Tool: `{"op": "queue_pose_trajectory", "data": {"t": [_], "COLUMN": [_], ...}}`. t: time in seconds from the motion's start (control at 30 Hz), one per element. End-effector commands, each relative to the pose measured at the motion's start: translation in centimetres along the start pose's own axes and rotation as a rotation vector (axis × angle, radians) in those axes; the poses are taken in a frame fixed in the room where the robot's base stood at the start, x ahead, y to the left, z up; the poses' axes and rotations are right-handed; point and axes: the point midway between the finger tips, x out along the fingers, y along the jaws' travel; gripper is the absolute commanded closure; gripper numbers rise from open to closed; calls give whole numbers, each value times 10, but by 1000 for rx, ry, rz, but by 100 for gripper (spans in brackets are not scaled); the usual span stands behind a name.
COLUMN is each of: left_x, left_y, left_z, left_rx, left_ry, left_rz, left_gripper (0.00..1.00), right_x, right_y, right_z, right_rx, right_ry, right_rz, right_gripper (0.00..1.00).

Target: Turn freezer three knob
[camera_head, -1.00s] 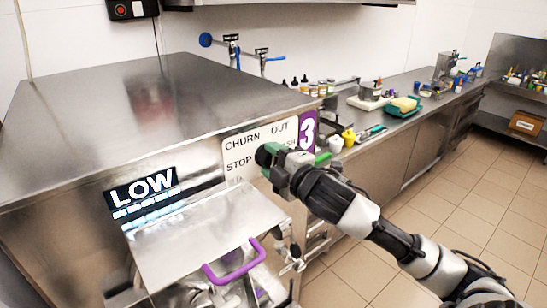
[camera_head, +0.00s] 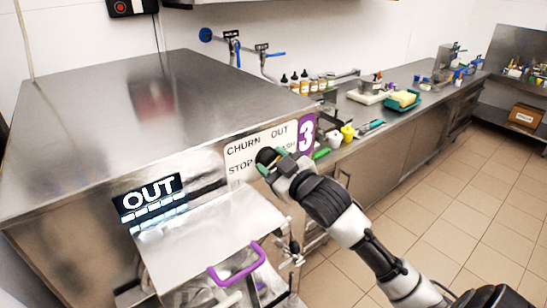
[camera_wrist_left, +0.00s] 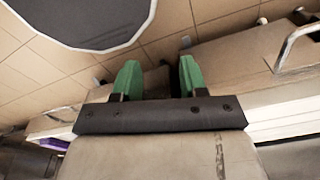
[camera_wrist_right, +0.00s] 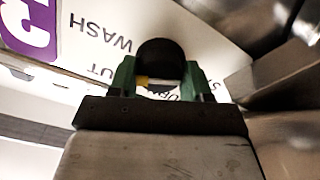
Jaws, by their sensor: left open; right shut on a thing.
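Freezer three (camera_head: 130,100) is a large steel cabinet at the left of the head view, with a purple number 3 plate (camera_head: 306,134). Its white dial label (camera_head: 243,146) reads CHURN, OUT, STOP and partly hidden WASH. The black round knob (camera_head: 266,156) sits on this label, and it also shows in the right wrist view (camera_wrist_right: 161,60). My right gripper (camera_wrist_right: 160,78) is shut on the knob, one green finger on each side. The display (camera_head: 149,197) reads OUT. My left gripper (camera_wrist_left: 157,78) is open and empty, seen only in its wrist view, above the tiled floor.
A steel hopper lid or chute (camera_head: 205,240) with a purple handle (camera_head: 238,266) juts out below the display. A long counter (camera_head: 390,130) with bottles, cups and a sponge tray runs along the back wall. The tiled floor (camera_head: 440,215) at right is clear.

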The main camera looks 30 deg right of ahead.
Motion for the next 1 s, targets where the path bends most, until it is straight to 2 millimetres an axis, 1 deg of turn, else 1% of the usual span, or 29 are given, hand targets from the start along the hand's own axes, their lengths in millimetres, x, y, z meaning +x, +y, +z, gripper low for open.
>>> {"op": "queue_pose_trajectory", "data": {"t": [0.03, 0.1, 0.3, 0.5, 0.7, 1.0], "left_x": [-6, -10, -19, -25, -28, -28], "left_y": [0, 0, 0, 0, 0, -1], "left_z": [-1, -1, -2, -2, -2, -2], "left_rx": [0, 0, 0, 0, 0, 0], "left_ry": [0, 0, 0, 0, 0, 0], "left_rz": [0, 0, 0, 0, 0, 0], "left_gripper": [57, 57, 57, 57, 57, 57], "right_x": [0, 0, 0, 0, 0, 0], "right_y": [2, 3, 2, 2, 2, 1], "right_z": [-4, -4, -3, -3, -3, -2], "right_rx": [47, 106, 256, 359, 415, 436], "right_ry": [4, 5, 3, 6, 7, 7], "right_rz": [3, 4, 3, 3, 2, 1], "right_gripper": [75, 75, 75, 75, 75, 75]}}
